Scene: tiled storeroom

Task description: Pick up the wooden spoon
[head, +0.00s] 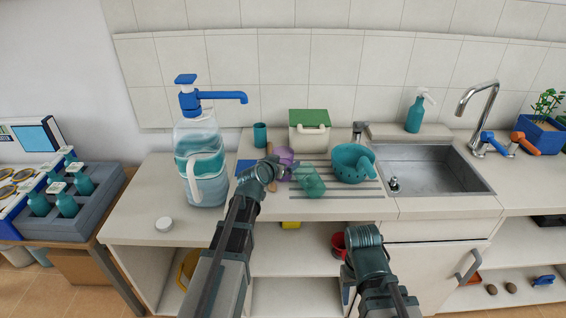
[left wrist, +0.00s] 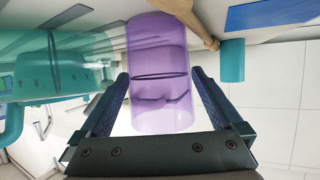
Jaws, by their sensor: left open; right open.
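The wooden spoon (left wrist: 192,18) lies on the counter at the top of the left wrist view, partly hidden behind a purple see-through cup (left wrist: 158,75). A small brown piece of the spoon (head: 272,187) shows beside my left gripper (head: 279,168) in the head view. My left gripper is open; its fingers (left wrist: 162,95) stand on both sides of the purple cup in the left wrist view, with the spoon beyond them. I cannot tell whether they touch the cup. My right gripper (head: 348,280) is low in front of the counter, open, with nothing visible in it.
A green see-through cup (head: 311,184) and a teal colander (head: 350,165) stand right of the left gripper. A teal cup (head: 260,135), a green-lidded box (head: 309,130) and a large pump bottle (head: 200,160) stand around. The sink (head: 425,172) is at right. The front left counter is mostly clear.

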